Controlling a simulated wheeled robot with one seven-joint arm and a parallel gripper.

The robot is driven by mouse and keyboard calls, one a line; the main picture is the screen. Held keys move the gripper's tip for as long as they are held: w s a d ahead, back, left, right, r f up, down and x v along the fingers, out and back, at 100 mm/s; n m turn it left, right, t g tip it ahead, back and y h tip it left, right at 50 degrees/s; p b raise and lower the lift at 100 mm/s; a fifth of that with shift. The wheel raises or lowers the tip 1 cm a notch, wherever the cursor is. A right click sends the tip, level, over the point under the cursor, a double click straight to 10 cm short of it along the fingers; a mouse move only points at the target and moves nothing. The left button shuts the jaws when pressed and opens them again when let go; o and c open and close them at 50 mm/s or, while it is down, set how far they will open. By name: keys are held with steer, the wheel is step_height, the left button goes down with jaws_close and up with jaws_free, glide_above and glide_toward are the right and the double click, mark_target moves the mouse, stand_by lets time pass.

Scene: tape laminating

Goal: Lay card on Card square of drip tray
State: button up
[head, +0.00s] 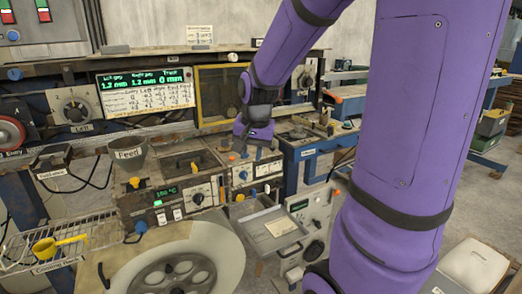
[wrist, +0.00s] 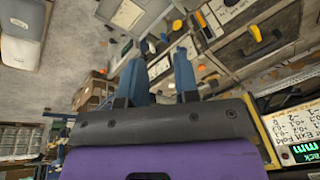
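The drip tray (head: 262,217) is a shallow grey tray at lower centre in the head view, in front of the machines. A pale rectangle (head: 281,226) lies flat inside it; I cannot tell whether this is the card or the marked Card square. The tray also shows at the top of the wrist view, with a pale patch (wrist: 128,14). My gripper (head: 243,147) hangs above and behind the tray in the head view. In the wrist view its two blue fingers (wrist: 159,58) stand apart, with no card visible between them.
A wire cooling rack (head: 75,240) with a yellow scoop (head: 58,243) is at lower left. A grey feed cup (head: 128,153) and the control box with a green display (head: 166,192) stand left of the tray. A blue-framed bench (head: 310,150) stands behind it.

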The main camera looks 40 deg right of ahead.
steer(key=s+a+r+n+t, duration=0.1)
steer(key=s+a+r+n, duration=0.4)
steer(key=s, duration=0.3)
steer(key=s+a+r+n+t, duration=0.1)
steer(key=s+a+r+n, duration=0.3)
steer(key=s+a, duration=0.3)
steer(key=shift+s+r+n+y, duration=0.3)
steer(key=shift+s+r+n, duration=0.1)
steer(key=shift+s, duration=0.5)
steer(key=shift+c, duration=0.4)
